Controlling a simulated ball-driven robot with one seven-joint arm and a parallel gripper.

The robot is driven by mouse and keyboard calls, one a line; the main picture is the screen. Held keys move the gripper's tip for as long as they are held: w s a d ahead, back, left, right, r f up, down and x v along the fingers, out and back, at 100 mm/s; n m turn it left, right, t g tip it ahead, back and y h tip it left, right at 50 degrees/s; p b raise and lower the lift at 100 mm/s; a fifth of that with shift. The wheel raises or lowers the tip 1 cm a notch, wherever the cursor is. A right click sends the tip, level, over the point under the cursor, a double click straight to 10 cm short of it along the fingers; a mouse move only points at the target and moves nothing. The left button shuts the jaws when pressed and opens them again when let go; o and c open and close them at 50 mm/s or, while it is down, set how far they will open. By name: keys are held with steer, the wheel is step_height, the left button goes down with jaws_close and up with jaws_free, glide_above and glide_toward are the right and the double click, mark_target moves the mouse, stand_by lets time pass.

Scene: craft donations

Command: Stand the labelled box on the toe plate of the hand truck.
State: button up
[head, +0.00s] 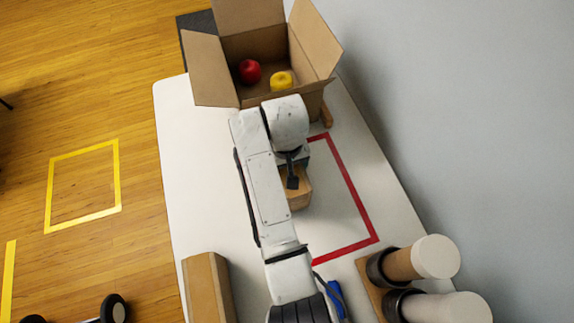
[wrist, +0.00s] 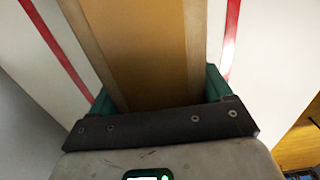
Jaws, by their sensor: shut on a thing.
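My gripper (head: 293,168) is over the white table, largely hidden by my arm in the head view. It is shut on a tan box (head: 300,197), which is within the red outline. In the wrist view, the green finger pads of my gripper (wrist: 160,92) are on both sides of this box (wrist: 150,50). No label shows on its visible faces. Whether it touches the table is unclear. Black wheels (head: 113,308) show at the bottom left on the floor, perhaps the hand truck's; its toe plate is not in view.
An open cardboard carton (head: 213,82) with a red ball-like thing (head: 249,71) and a yellow one (head: 282,81) stands at the far end. Another brown box (head: 207,285) lies front left, and white-topped rolls (head: 436,257) front right. Yellow tape (head: 83,150) outlines clear floor at left.

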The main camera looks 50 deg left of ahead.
steer(key=o, duration=1.2)
steer(key=shift+o, duration=0.2)
steer(key=shift+r, duration=0.1)
